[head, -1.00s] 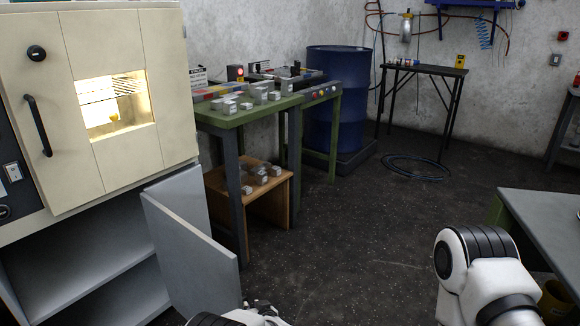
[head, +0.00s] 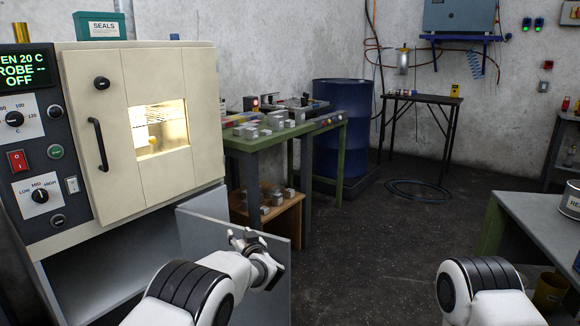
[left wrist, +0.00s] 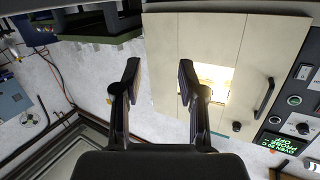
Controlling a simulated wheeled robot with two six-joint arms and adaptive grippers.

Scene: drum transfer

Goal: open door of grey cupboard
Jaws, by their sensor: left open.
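The grey cupboard (head: 75,265) stands below the cream oven at the left in the head view. Its door (head: 204,226) stands swung open, jutting out toward the right, and the shelf space inside shows. My left gripper (head: 262,262) is in front of the door's face and hides part of it; I cannot tell whether it touches. In the left wrist view, my left gripper (left wrist: 157,78) is open with nothing between its fingers. My right arm shows at the lower right of the head view, but its gripper is out of view.
The oven (head: 110,150) has a dark handle and a lit window. A green workbench (head: 270,140) with small blocks stands right of the cupboard, before a blue drum (head: 342,130). A grey table (head: 535,225) is at the right. The middle floor (head: 380,240) is clear.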

